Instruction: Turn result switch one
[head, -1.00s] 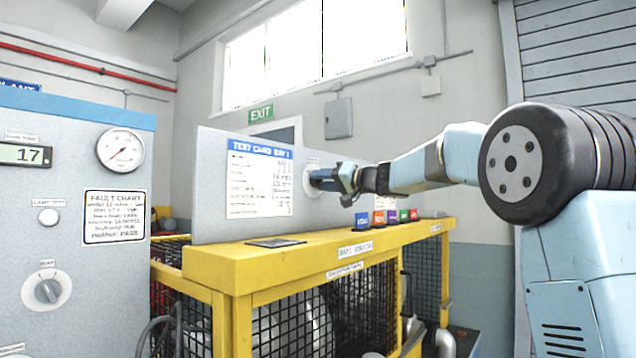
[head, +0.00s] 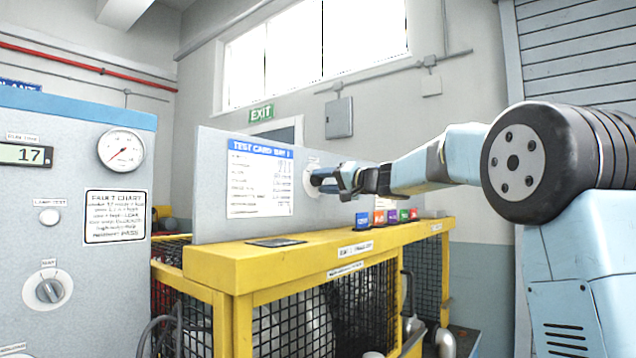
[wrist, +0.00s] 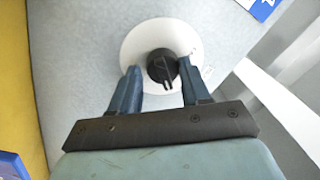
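The switch is a black knob (wrist: 160,64) on a round white plate (wrist: 184,38), mounted on the grey test card panel (head: 211,190). In the head view my gripper (head: 316,180) reaches the panel from the right and hides most of the knob. In the wrist view my gripper (wrist: 158,78) is open, with one blue finger on each side of the knob. A gap shows between the left finger and the knob, and a narrower one at the right finger. I cannot tell how deep the fingertips are around it.
A yellow bench (head: 215,265) with mesh sides runs below the panel. Several coloured blocks stand on it, one of them blue (head: 362,220). A dark flat plate (head: 276,243) lies nearer. On the left, a grey cabinet carries a gauge (head: 121,149), a fault chart (head: 115,216) and another knob (head: 49,290).

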